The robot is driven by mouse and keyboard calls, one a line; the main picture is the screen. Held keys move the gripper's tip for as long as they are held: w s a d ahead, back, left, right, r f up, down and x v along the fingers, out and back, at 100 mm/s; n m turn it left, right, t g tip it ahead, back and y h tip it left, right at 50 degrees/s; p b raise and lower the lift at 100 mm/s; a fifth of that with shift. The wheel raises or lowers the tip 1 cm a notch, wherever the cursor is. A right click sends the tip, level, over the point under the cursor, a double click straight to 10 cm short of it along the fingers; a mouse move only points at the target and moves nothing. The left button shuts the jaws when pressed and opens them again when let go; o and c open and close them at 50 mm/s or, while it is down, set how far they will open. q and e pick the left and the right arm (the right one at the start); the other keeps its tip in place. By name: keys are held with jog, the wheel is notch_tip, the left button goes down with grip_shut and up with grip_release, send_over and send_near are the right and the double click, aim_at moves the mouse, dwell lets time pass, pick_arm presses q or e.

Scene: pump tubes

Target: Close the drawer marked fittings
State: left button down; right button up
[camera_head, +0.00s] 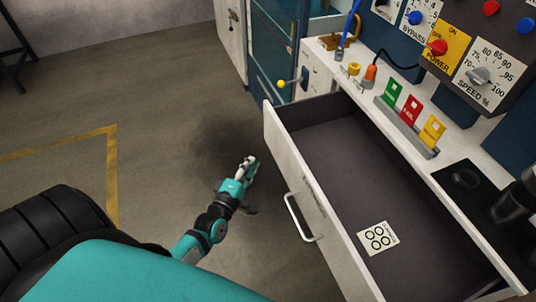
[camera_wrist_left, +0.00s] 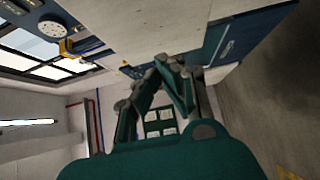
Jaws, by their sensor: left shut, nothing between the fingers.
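The drawer (camera_head: 300,182) stands pulled far out of the white bench in the head view. Its pale front carries a silver bar handle (camera_head: 298,220) and a small label too small to read. Inside lies a white card (camera_head: 378,238) with printed rings on the dark floor. My left gripper (camera_head: 250,163) is shut and empty, left of the drawer front and apart from the handle. In the left wrist view its green fingers (camera_wrist_left: 171,64) come together at the tips, in front of a pale surface that I cannot identify for sure.
On the bench top are green, red and yellow tags (camera_head: 411,112) in a rack and an orange-capped item (camera_head: 371,75). A control panel (camera_head: 480,60) stands behind. The floor left of the drawer is clear.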

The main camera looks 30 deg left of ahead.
aim_at(274, 141)
pick_arm(q)
jog(key=w, duration=0.2)
jog(key=w+d, duration=0.1)
jog(key=w, duration=0.1)
jog(key=w+d+b, duration=0.1)
jog(key=w, duration=0.2)
pick_arm(e)
jog(key=shift+w+d+f, duration=0.8)
jog(key=shift+w, duration=0.1)
pick_arm(q)
jog(key=shift+d, duration=0.1)
pick_arm(e)
jog(key=shift+s+a, duration=0.15)
jog(key=shift+s, duration=0.1)
jog(key=shift+a, duration=0.1)
